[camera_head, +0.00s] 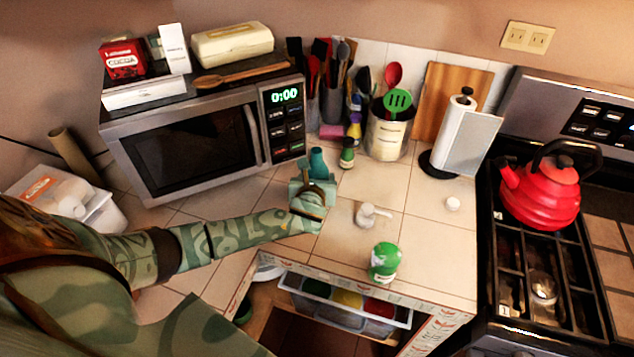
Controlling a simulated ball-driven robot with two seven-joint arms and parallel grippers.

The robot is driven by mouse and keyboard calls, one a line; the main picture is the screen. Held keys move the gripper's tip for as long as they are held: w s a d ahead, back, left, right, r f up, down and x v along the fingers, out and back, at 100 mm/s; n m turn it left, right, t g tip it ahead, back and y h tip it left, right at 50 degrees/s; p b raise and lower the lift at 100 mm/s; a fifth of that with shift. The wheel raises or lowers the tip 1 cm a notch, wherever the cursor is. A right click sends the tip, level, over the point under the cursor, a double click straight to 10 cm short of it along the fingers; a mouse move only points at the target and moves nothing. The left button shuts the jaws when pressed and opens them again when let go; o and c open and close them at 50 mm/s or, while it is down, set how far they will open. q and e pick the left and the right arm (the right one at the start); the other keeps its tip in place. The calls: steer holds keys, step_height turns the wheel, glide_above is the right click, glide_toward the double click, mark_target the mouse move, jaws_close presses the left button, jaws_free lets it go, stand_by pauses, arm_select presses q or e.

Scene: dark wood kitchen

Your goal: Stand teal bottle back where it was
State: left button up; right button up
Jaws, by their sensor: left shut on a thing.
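The teal bottle (317,161) shows its neck and top above my left gripper (314,191). It looks roughly upright, over the tiled counter in front of the microwave's right end. My left gripper is shut on it, and the gripper hides its lower part. I cannot tell whether its base touches the counter. My left arm reaches in from the left across the counter. My right gripper is not in view.
A white mortar (366,215) and a green-and-white jar (385,262) stand nearer the front. The microwave (190,150) is behind my arm.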

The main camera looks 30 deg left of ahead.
arm_select(q)
steer(key=shift+w+f, duration=0.1)
steer(key=shift+f, duration=0.15)
steer(key=shift+r, duration=0.1)
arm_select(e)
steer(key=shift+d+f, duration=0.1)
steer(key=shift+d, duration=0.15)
arm_select(q)
steer(key=shift+f, duration=0.2)
steer(key=o, duration=1.6)
steer(key=shift+c, duration=0.2)
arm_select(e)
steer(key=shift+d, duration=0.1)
arm_select(q)
steer(key=shift+r, duration=0.2)
steer(key=p+v, duration=0.3)
steer(key=v, duration=0.9)
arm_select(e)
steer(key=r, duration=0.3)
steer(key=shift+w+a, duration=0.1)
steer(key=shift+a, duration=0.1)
arm_select(q)
steer(key=shift+d+f, duration=0.15)
